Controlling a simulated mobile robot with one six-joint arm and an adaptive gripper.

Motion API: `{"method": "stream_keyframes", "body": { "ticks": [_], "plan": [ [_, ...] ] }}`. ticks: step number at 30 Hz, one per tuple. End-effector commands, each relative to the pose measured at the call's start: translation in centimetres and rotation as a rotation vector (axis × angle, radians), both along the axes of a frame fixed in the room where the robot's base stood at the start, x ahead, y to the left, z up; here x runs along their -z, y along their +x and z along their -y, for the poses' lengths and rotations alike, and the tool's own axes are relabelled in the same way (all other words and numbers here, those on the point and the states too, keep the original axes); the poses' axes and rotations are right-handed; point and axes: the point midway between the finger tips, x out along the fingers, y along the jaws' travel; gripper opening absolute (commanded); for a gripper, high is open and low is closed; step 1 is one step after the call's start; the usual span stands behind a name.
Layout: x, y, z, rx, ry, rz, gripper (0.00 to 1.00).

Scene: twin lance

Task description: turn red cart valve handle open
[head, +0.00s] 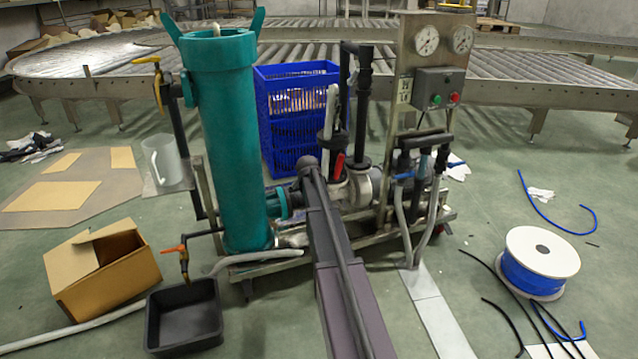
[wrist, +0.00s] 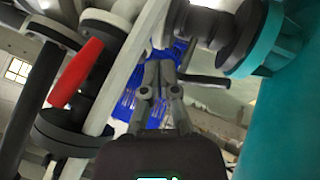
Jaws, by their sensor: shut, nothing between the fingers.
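The red valve handle (head: 339,167) is in the middle of the cart's pipework in the head view, just right of the end of my arm link. It also shows in the wrist view (wrist: 75,72), slanted, at the left beside black pipe fittings and a pale bar. My gripper (wrist: 158,68) is in the middle of the wrist view, its fingers close together and empty. It appears to the right of the red handle there, apart from it. In the head view I cannot make out the fingers among the pipes and arm.
The teal cylinder (head: 229,140) stands left of the pipework; a blue crate (head: 283,78) is behind. A gauge panel (head: 430,60) rises at the right. A box (head: 103,272), black tub (head: 184,318) and cable spool (head: 540,262) are on the floor.

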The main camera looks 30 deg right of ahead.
Motion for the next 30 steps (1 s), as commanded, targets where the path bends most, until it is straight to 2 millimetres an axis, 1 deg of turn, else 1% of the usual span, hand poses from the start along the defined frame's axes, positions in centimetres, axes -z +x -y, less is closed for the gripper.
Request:
{"method": "stream_keyframes", "body": {
  "ticks": [11, 14, 17, 20, 23, 24, 26, 27, 29, 30],
  "plan": [
    [0.0, -0.1, -0.2, 0.0, 0.001, -0.001, 0.0],
    [-0.2, -0.4, -0.9, -0.002, 0.009, -0.005, 0.0],
    [-0.6, -1.3, -2.7, -0.003, 0.03, -0.02, 0.0],
    [-1.3, -2.8, -5.8, -0.01, 0.064, -0.045, 0.0],
    [-2.1, -5.2, -10.0, -0.016, 0.115, -0.084, 0.0],
    [-2.5, -6.3, -12.0, -0.02, 0.138, -0.103, 0.0],
    [-3.2, -8.3, -15.1, -0.025, 0.175, -0.137, 0.0],
    [-3.6, -9.8, -17.3, -0.03, 0.201, -0.161, 0.0],
    [-4.4, -12.2, -20.5, -0.037, 0.239, -0.202, 0.0],
    [-4.9, -14.0, -22.6, -0.041, 0.264, -0.231, 0.0]
  ]
}}
